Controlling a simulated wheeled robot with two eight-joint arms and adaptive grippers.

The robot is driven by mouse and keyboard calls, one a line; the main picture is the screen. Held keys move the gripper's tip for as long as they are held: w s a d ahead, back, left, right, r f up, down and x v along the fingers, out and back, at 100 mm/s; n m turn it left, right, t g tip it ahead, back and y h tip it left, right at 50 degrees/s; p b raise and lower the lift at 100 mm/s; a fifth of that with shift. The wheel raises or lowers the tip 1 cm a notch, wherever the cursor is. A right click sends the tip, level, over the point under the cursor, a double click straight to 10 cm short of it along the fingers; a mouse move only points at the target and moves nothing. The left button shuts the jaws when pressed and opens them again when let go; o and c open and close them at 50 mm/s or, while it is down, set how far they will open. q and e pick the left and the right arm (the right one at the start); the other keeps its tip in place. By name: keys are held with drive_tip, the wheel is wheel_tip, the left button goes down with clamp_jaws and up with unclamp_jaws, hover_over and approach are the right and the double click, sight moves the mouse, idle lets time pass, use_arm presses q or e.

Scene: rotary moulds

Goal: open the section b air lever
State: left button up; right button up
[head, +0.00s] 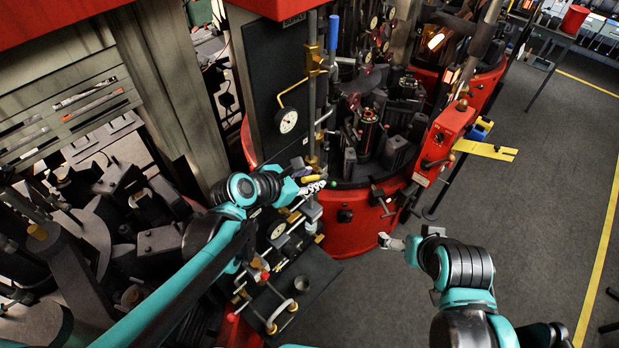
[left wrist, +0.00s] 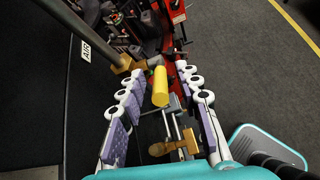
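A yellow lever handle (left wrist: 160,87) lies between the two spread fingers of my left gripper (left wrist: 163,76) in the left wrist view. I see a gap between the handle and each finger. In the head view the yellow handle (head: 311,178) shows small beside my left gripper (head: 318,186), low on the vertical pipe. A plate marked AIR (left wrist: 86,48) stands at the upper left of the left wrist view. My right gripper (head: 390,242) is low over the floor at the right, away from the lever; its fingers are too small to read.
Brass fittings and pipes (head: 272,318) crowd below my left gripper. A red control box (head: 447,135) stands at the right. The grey floor (head: 540,215) there is clear.

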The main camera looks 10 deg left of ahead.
use_arm(q)
drive_tip(key=v, duration=1.2)
